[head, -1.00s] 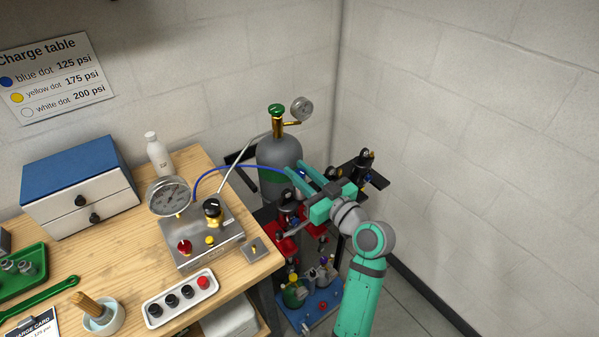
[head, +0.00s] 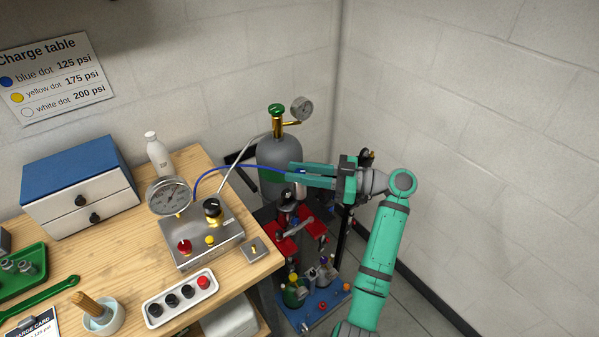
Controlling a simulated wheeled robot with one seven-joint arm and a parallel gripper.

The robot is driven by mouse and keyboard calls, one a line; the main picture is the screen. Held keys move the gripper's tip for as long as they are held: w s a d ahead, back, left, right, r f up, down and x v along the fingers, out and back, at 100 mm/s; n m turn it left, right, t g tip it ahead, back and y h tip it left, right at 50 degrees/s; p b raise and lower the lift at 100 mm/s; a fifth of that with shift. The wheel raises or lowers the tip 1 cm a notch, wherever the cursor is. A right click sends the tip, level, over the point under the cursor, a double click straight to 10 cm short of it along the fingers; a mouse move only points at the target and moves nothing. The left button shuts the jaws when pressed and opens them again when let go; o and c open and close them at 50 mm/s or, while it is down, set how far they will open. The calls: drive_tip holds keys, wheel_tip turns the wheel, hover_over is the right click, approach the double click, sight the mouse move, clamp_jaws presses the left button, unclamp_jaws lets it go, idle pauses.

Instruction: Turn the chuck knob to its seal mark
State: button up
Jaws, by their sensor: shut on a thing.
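My gripper (head: 300,172) reaches in from the right with its teal fingers level and pointing left. It is shut on the chuck knob (head: 302,171), of which only a small dark blue bit with a pale fleck shows between the fingers. The blue hose (head: 240,167) arches from the bench over to this spot. A silvery shaft (head: 301,188) stands just below the fingers, above the red clamp (head: 290,246). The fingers hide most of the knob, and I cannot make out the seal mark.
A grey gas cylinder (head: 275,158) with a green valve and gauge stands just behind the fingers. The wooden bench (head: 225,283) at left holds a steel gauge box (head: 205,245). Bottles stand on a blue tray (head: 325,305) below. The wall is close on the right.

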drive_tip(key=shift+f+g, duration=0.1)
drive_tip(key=shift+g, duration=0.2)
drive_tip(key=o, duration=1.1)
drive_tip(key=shift+c, duration=0.2)
drive_tip(key=s+d, duration=0.1)
drive_tip(key=d, duration=0.9)
drive_tip(key=shift+s+d, duration=0.3)
